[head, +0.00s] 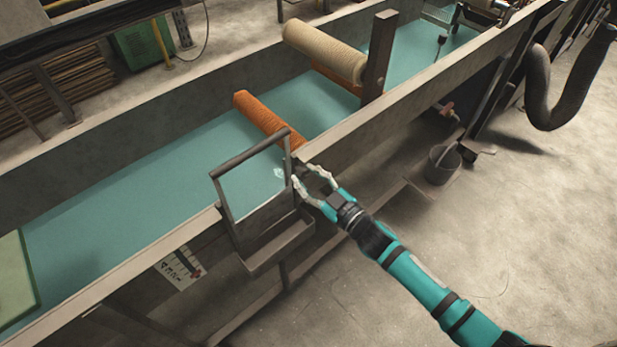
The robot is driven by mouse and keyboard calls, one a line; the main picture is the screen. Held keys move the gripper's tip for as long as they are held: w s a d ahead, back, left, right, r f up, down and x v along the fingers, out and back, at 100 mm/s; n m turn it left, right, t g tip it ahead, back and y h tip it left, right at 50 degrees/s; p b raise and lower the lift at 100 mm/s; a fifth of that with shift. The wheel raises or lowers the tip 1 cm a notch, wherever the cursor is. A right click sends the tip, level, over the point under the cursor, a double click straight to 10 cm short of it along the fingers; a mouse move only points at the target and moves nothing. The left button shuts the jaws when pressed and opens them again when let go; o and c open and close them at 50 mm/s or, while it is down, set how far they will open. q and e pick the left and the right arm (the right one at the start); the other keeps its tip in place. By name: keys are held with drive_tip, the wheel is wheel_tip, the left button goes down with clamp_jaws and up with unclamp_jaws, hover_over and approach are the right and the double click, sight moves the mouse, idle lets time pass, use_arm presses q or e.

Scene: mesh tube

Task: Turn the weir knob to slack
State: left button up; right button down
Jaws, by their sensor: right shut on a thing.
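My right gripper (305,175) is at the near rim of the trough, beside the right post of a grey metal frame (250,153). Its pale fingers are spread around a small part at the rim that they largely hide, and I cannot make out what it is. I cannot tell for certain which part is the weir knob. My left gripper is not in view.
A long trough holds teal liquid (130,180). An orange mesh roll (265,122) and a beige roll (325,52) lie across it. A grey bucket (442,165) and a dark hose (540,90) are at the right. The floor (530,220) at the right is mostly clear.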

drive_tip(key=c, duration=0.9)
unclamp_jaws()
drive_tip(key=shift+c, duration=0.2)
drive_tip(key=v, duration=1.2)
